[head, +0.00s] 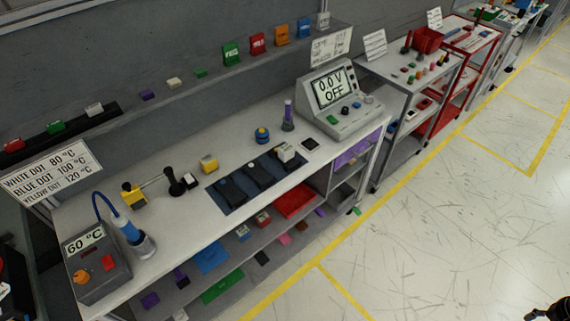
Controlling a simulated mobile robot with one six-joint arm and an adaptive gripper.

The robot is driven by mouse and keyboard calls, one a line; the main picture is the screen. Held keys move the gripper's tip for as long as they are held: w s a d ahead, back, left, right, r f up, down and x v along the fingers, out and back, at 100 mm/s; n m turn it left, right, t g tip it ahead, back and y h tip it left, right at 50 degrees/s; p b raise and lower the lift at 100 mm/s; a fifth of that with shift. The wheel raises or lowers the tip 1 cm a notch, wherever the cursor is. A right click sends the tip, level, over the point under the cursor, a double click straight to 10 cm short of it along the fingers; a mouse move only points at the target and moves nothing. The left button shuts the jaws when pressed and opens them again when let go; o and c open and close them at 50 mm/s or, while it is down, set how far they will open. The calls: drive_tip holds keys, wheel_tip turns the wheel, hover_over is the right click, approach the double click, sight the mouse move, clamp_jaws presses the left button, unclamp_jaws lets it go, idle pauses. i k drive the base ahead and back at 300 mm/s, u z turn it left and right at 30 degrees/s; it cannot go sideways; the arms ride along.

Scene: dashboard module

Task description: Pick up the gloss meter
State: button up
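I cannot tell for certain which object is the gloss meter; no readable label names it. Small instruments on the workbench (190,228) include a yellow box (209,164), a pale block with a dark part (286,152) at the right end of a dark blue mat (215,198), and a small dark square device (309,145). Dark flat pieces (258,173) lie on the mat. A black part, likely my gripper (550,312), shows at the bottom right corner, cut off by the frame edge, far from the bench and over the floor. Its fingers cannot be made out.
A soldering station (96,265) reading 60 °C and its iron stand (143,246) occupy the bench's left end. A power supply (338,100) reading 0.0 V OFF stands at the right. A wall shelf (215,72) overhangs behind. The floor (440,230) in front is clear.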

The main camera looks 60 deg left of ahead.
sight(286, 152)
drive_tip(key=k, duration=1.2)
drive_tip(key=u, duration=2)
drive_tip(key=i, duration=1.05)
drive_tip(key=z, duration=0.05)
